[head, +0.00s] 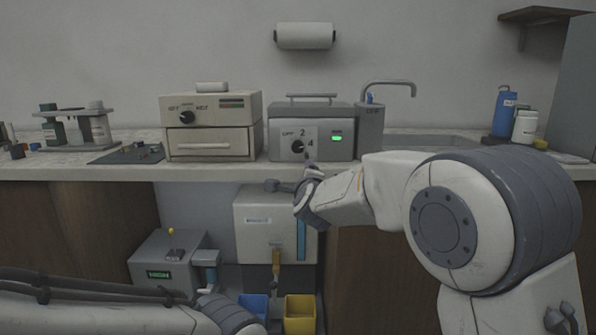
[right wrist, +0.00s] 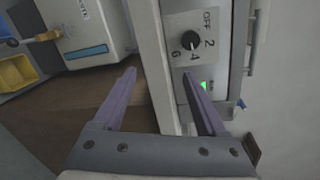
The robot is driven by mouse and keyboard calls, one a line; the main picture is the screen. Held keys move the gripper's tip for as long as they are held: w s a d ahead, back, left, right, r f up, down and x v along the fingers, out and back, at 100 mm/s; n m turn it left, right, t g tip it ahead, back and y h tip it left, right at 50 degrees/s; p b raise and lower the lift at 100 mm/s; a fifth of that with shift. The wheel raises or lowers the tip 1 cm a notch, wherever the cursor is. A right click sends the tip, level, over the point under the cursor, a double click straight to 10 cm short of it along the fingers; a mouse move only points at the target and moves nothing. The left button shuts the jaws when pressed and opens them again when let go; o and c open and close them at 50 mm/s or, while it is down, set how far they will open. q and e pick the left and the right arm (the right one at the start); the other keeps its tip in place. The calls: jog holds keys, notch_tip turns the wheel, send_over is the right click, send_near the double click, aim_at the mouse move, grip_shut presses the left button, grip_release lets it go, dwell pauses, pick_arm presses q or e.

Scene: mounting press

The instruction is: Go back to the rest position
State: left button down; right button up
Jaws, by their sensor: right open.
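My right gripper (right wrist: 160,85) is open and empty in the right wrist view, its two purple-grey fingers spread apart. In the head view its arm comes in from the right, and the gripper (head: 290,186) is in front of the counter edge, just below the grey machine (head: 318,116) with a dial. That machine's dial (head: 298,146) and lit green indicator (head: 336,138) show in the head view; the dial (right wrist: 190,40) also shows close up beyond the fingers. My left arm crosses the lower left of the head view; its gripper is out of frame.
A beige box with a drawer (head: 212,142) stands on the counter, beside a dark mat (head: 118,155) with small parts. Below are a white tank (head: 258,218), a grey unit reading HIGH (head: 165,268), and blue (head: 254,304) and yellow bins (head: 299,312). Bottles (head: 524,127) stand at right.

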jog(key=s+d+f+n+g, duration=0.4)
jog(key=s+d+f+n, duration=0.1)
jog(key=s+f+n, duration=0.3)
jog(key=s+d+f+n+g, duration=0.45)
jog(key=s+f, duration=0.25)
jog(key=f, duration=0.2)
jog(key=s+d+f+n+g+h, duration=0.1)
jog(key=s+d+f+n+g, duration=0.25)
jog(key=s, duration=0.55)
jog(key=s+d+f+n+g, duration=0.2)
jog(key=s+d+f+n, duration=0.25)
jog(key=s, duration=0.45)
jog(key=s+a+r+n+g, duration=0.1)
jog(key=s+a+r+n, duration=0.25)
jog(key=s+a, duration=0.35)
jog(key=s+a+r+n+g, duration=0.1)
jog(key=s+a+r+n, duration=0.1)
jog(key=s+a+n, duration=0.4)
notch_tip(320, 180, up, 36)
jog(key=a+m+p, duration=0.1)
jog(key=m+p, duration=0.1)
jog(key=p, duration=3.4)
jog(key=shift+s+a+y+p, duration=0.25)
jog(key=shift+s+y+p, duration=0.05)
jog(key=shift+s+y, duration=0.1)
